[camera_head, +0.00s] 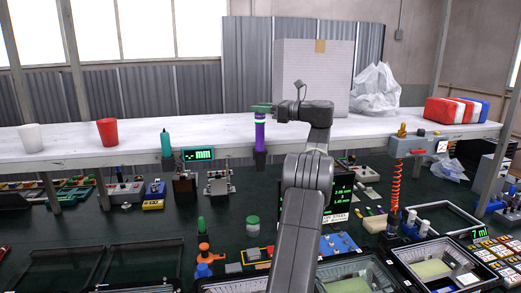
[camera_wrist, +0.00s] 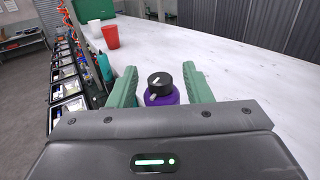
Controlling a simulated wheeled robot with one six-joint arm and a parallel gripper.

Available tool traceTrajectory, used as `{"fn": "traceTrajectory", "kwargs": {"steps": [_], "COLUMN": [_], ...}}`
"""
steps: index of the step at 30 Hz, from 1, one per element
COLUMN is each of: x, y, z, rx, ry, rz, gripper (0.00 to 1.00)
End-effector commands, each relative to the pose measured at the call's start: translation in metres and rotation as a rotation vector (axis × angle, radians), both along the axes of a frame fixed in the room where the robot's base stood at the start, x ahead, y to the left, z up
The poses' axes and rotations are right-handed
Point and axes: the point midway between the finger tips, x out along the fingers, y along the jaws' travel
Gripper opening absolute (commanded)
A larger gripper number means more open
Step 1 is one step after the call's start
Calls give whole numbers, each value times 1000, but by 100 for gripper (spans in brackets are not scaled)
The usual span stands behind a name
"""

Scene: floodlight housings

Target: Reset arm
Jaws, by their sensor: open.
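My gripper (camera_head: 262,107) is at the front edge of the white shelf, at the end of my raised grey arm. Its two green fingers show in the wrist view (camera_wrist: 160,85), spread apart. A purple cylindrical tool (camera_head: 260,132) stands upright just below the fingers in the head view. In the wrist view the purple tool (camera_wrist: 162,98), with a black top, shows between the open fingers, with gaps on both sides. Its lower end sits in a dark holder at the shelf edge.
The white shelf (camera_head: 220,146) carries a white cup (camera_head: 31,138), a red cup (camera_head: 107,132), a large box (camera_head: 312,75) and a plastic bag (camera_head: 376,88). A teal tool (camera_head: 166,144) stands at the shelf edge.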

Motion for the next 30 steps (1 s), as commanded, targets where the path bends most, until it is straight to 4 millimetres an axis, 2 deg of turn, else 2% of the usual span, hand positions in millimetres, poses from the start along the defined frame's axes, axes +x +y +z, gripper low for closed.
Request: {"fn": "traceTrajectory", "kwargs": {"steps": [3,8,20,26,30], "x": [6,11,11,5,-4], "y": [16,26,24,11,-12], "z": [2,0,0,-2,-3], "rx": [0,0,1,0,0], "ry": [1,0,0,-1,-1], "rz": [1,-1,-9,-3,-4], "gripper": [45,45,45,45,45]}}
